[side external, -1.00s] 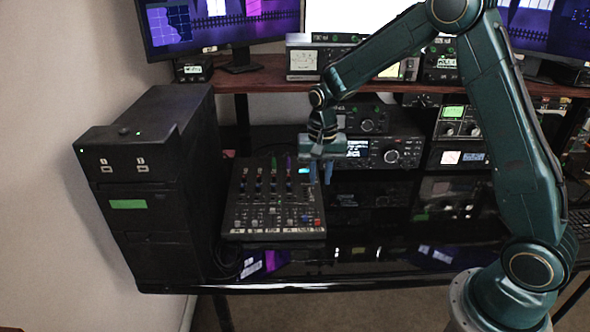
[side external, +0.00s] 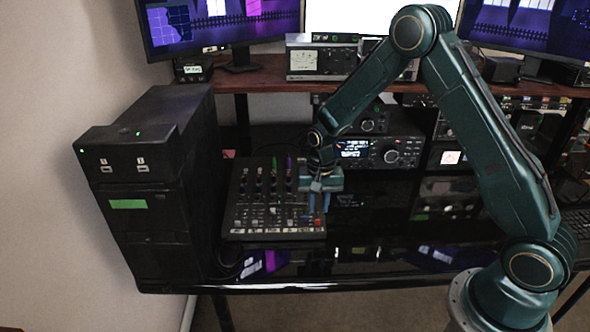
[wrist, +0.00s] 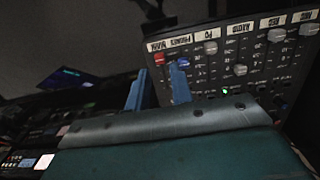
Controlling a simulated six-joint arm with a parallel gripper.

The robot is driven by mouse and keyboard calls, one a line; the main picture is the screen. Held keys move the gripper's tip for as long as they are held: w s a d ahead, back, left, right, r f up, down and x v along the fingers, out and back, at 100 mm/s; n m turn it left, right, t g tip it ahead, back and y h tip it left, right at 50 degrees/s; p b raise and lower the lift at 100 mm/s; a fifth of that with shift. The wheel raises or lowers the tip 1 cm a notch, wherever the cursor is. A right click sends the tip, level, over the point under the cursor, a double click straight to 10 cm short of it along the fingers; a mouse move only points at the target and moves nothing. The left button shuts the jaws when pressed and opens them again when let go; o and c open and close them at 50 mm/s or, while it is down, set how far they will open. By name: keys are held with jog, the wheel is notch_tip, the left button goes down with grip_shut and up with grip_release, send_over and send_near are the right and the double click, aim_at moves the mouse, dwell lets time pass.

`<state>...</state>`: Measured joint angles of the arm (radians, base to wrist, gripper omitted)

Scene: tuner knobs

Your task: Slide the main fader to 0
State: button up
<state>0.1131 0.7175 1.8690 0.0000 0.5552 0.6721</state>
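The black mixer (side external: 240,222) stands on the desk beside the computer tower. In the wrist view its panel (wrist: 225,75) appears upside down, with a row of labels along its edge. The main fader has a red cap (wrist: 159,58), close to the MAIN label. A blue cap (wrist: 183,61) sits beside it, by PHONES. My gripper (side external: 319,208) is over the mixer's right edge. In the wrist view my gripper (wrist: 158,72) is open, its two blue fingers apart with the red cap in line with the gap. I cannot tell whether a finger touches either cap.
The black computer tower (side external: 150,190) stands left of the mixer. Radio units (side external: 380,152) stand behind and right of it. A wooden shelf (side external: 265,78) with monitors runs above. The glossy desk front (side external: 375,255) is clear.

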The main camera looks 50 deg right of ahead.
aim_at(318, 220)
jog(key=shift+f, duration=2.2)
grip_shut()
